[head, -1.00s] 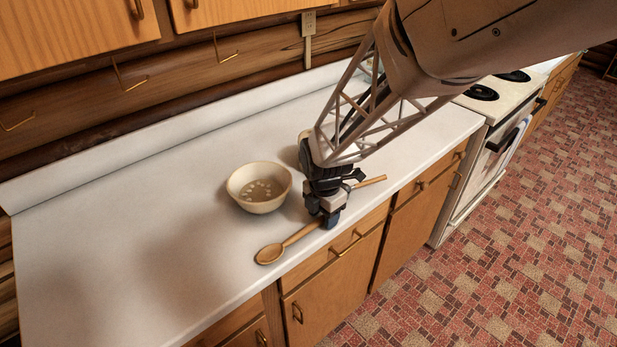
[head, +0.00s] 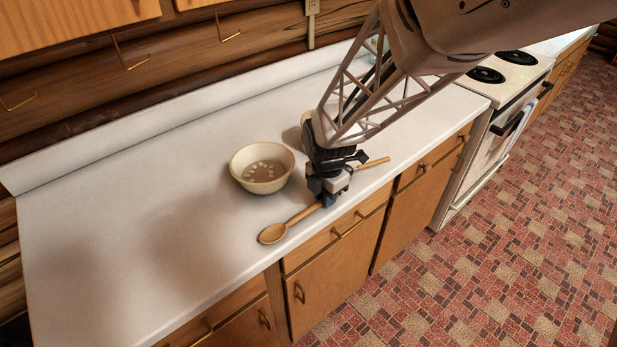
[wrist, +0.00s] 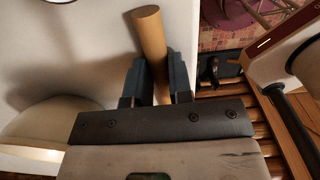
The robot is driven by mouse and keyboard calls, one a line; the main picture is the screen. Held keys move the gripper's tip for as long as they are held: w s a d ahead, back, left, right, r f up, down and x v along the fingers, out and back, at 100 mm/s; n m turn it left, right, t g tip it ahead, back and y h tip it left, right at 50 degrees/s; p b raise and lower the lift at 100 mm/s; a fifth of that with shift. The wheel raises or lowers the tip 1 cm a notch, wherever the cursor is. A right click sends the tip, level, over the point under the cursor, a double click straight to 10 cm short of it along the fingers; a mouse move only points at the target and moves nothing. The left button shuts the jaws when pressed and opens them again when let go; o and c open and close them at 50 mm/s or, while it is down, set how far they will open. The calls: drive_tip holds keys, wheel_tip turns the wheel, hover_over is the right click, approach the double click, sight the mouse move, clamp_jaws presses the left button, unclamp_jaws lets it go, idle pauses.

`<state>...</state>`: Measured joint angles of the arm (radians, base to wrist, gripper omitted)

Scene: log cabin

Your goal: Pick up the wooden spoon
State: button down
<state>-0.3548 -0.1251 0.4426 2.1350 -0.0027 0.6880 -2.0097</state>
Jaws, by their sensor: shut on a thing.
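The wooden spoon (head: 273,233) lies along the front part of the white counter in the head view, bowl end to the left. Its handle runs up to my gripper (head: 328,200) and comes out on the far side to the right. In the wrist view the handle (wrist: 150,40) stands between the two dark fingers of my gripper (wrist: 157,80), which are shut on it. The spoon is at or just above the counter surface; I cannot tell if it is clear of it.
A cream bowl (head: 262,189) with small pale pieces in it stands left of my gripper. Another round item (head: 305,120) is mostly hidden behind my arm. The stove (head: 510,75) is at the right. The counter (head: 120,220) is clear at the left.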

drive_tip(key=shift+r, duration=0.1)
drive_tip(key=shift+r, duration=0.7)
wheel_tip(320, 180, up, 2)
drive_tip(key=shift+r, duration=0.1)
drive_tip(key=s+d, duration=0.2)
drive_tip(key=s, duration=0.5)
drive_tip(key=s+d+r, duration=0.1)
drive_tip(key=s+d, duration=0.2)
drive_tip(key=s, duration=0.5)
drive_tip(key=shift+d, duration=0.2)
drive_tip(key=shift+r, duration=0.1)
drive_tip(key=shift+w, duration=0.1)
